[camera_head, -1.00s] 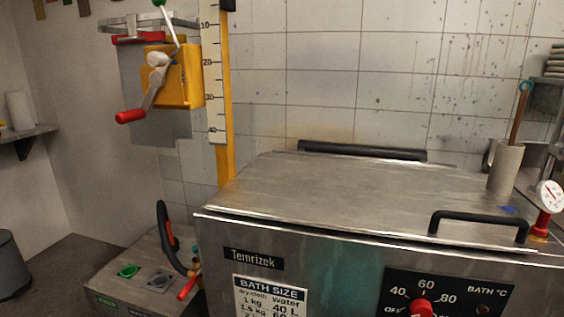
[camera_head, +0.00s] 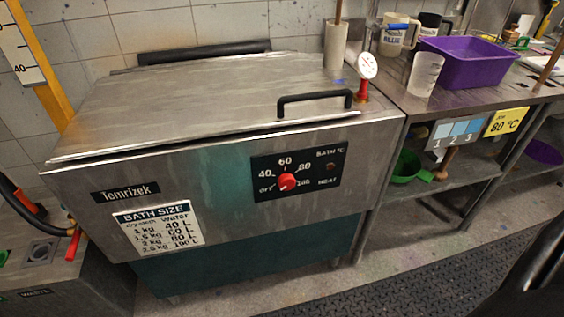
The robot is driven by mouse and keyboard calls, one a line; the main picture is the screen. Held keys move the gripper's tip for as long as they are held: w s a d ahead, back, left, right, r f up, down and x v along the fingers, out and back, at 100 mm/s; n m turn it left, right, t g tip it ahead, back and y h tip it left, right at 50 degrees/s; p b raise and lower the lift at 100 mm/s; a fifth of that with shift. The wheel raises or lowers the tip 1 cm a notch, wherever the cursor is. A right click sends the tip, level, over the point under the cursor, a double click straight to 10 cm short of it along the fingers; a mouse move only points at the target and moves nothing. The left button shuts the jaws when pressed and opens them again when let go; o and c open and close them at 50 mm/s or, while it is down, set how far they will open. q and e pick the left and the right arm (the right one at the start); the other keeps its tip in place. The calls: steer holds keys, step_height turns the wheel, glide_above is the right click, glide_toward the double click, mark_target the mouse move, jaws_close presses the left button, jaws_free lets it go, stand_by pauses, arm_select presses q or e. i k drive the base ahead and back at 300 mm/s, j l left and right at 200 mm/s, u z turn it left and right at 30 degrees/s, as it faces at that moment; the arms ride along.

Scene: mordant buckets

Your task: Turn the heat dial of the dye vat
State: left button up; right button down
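The dye vat (camera_head: 210,170) is a large steel box with its lid down and a black lid handle (camera_head: 315,99). Its heat dial (camera_head: 287,182) is a red knob on a black panel (camera_head: 318,165) on the front, marked OFF, 40, 60, 80 and a higher value. I cannot tell exactly where the knob points. Neither gripper shows clearly. A dark, curved shape at the lower right edge may be part of my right arm; no fingertips are visible there.
A steel bench (camera_head: 475,90) on the right holds a purple tub (camera_head: 467,62), a clear beaker (camera_head: 425,75) and mugs. A green bowl (camera_head: 405,166) sits on its lower shelf. The floor before the vat looks clear.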

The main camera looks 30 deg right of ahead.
mark_target(287, 182)
steer(key=z, duration=1.45)
steer(key=l+z, duration=0.3)
steer(key=l, duration=0.35)
steer(key=i+l+z, duration=0.25)
steer(key=l, duration=0.4)
steer(key=k, duration=0.1)
